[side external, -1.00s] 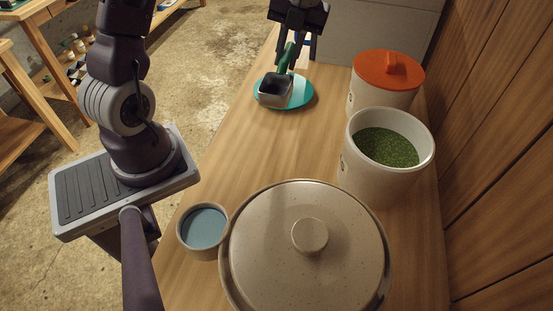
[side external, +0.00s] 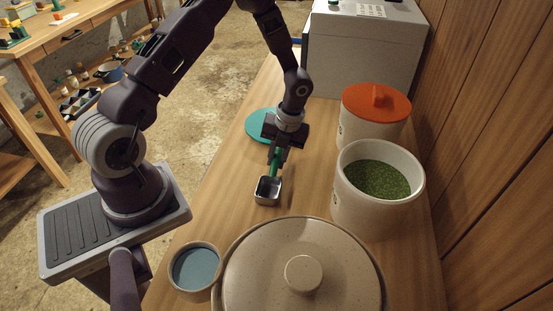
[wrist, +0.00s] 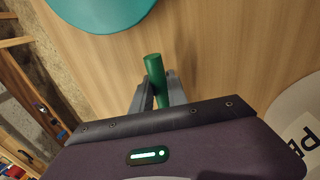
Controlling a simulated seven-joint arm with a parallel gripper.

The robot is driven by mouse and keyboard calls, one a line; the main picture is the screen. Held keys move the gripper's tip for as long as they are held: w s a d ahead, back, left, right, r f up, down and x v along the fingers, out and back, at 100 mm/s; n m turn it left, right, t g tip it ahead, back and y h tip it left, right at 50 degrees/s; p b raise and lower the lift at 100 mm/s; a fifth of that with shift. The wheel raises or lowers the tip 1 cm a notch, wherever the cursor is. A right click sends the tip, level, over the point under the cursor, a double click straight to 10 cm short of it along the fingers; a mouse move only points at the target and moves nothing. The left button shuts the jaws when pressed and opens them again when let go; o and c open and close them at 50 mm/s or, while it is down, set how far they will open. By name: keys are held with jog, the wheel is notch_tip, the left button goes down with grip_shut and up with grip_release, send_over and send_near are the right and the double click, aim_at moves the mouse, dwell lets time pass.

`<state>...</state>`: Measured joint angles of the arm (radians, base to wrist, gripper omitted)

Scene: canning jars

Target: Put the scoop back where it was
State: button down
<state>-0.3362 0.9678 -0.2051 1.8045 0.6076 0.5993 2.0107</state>
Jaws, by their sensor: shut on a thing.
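The scoop has a metal square cup (side external: 268,191) and a green handle (side external: 274,167). My gripper (side external: 277,156) is shut on the handle, with the cup hanging below, toward the camera. The scoop is over bare wooden worktop, in front of the teal round mat (side external: 258,125); I cannot tell whether the cup touches the wood. In the wrist view the green handle (wrist: 154,75) stands between the fingers of my gripper (wrist: 156,95), and the teal mat (wrist: 100,10) is at the top left. The cup is hidden there.
A white jar of green contents (side external: 376,182) stands open to the right of the scoop. Behind it is a jar with an orange lid (side external: 372,104). A large lidded crock (side external: 300,250) and a small blue-filled cup (side external: 196,268) stand in front. Bare worktop surrounds the scoop.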

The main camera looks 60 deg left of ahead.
jog(key=c, duration=1.3)
grip_release()
jog(key=v, duration=1.3)
notch_tip(320, 180, up, 12)
jog(key=n+t, duration=0.2)
jog(key=n, duration=0.7)
send_over(275, 176)
jog(key=s+d+r+n+t, duration=0.2)
jog(key=s+d+r+n, duration=0.1)
jog(key=s+n, duration=0.5)
jog(key=s+d+r+n+t+h, duration=0.1)
jog(key=s+d+r+n+t, duration=0.2)
jog(key=s+n, duration=0.5)
jog(key=shift+s+d+r+n+h, duration=0.15)
jog(key=shift+d+r+n+h, duration=0.3)
jog(key=shift+n, duration=0.45)
